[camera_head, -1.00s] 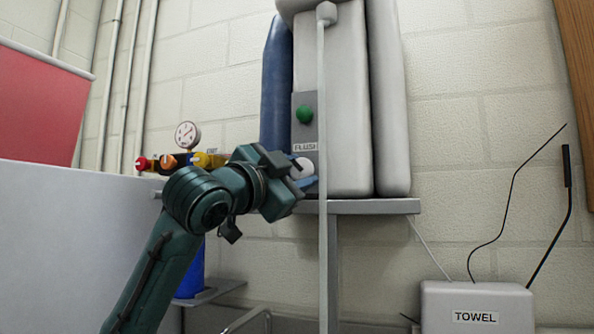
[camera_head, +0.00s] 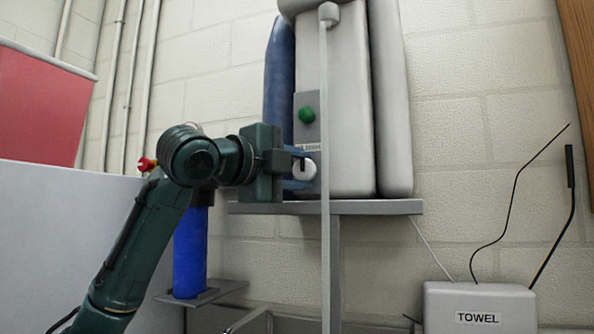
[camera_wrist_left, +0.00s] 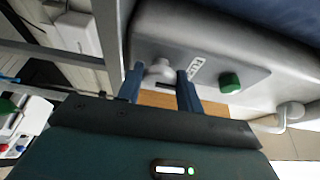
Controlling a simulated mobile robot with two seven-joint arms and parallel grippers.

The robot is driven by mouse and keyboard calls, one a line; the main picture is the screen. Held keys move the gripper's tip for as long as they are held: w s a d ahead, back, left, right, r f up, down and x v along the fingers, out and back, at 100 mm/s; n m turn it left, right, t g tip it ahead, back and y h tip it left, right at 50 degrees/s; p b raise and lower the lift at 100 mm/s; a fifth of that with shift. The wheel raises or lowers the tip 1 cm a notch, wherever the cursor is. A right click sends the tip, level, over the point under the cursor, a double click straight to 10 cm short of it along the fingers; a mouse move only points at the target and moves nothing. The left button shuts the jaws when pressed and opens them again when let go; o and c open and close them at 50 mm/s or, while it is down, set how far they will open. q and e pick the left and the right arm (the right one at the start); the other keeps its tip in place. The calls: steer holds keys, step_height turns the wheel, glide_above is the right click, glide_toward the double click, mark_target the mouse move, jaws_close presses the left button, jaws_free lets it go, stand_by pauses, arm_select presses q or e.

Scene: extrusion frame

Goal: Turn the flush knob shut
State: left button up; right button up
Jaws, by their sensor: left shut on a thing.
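The flush knob (camera_head: 304,170) is a small white round knob on a grey panel, below the partly covered FLUSH label (camera_head: 312,147). My left gripper (camera_head: 303,168) comes in from the left with its blue fingers shut on the knob, one above and one below it. In the left wrist view, the pale knob (camera_wrist_left: 159,70) sits between the two blue fingertips (camera_wrist_left: 160,77). The FLUSH label (camera_wrist_left: 198,73) is beside them. The knob's own turn position cannot be read. My right gripper is not in view.
A green button (camera_head: 306,115) sits on the panel above the knob. A pale vertical pipe (camera_head: 325,240) runs just right of the knob. A grey shelf (camera_head: 385,207) lies below. A blue cylinder (camera_head: 189,255) stands at lower left, and a TOWEL box (camera_head: 480,300) at lower right.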

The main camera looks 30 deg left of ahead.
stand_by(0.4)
arm_select(q)
steer(key=o, duration=1)
steer(key=shift+s, duration=0.1)
steer(key=s+b, duration=0.1)
steer(key=s, duration=0.3)
steer(key=s+a+b, duration=0.1)
steer(key=s, duration=0.3)
steer(key=s+a+b, duration=0.1)
steer(key=s, duration=0.4)
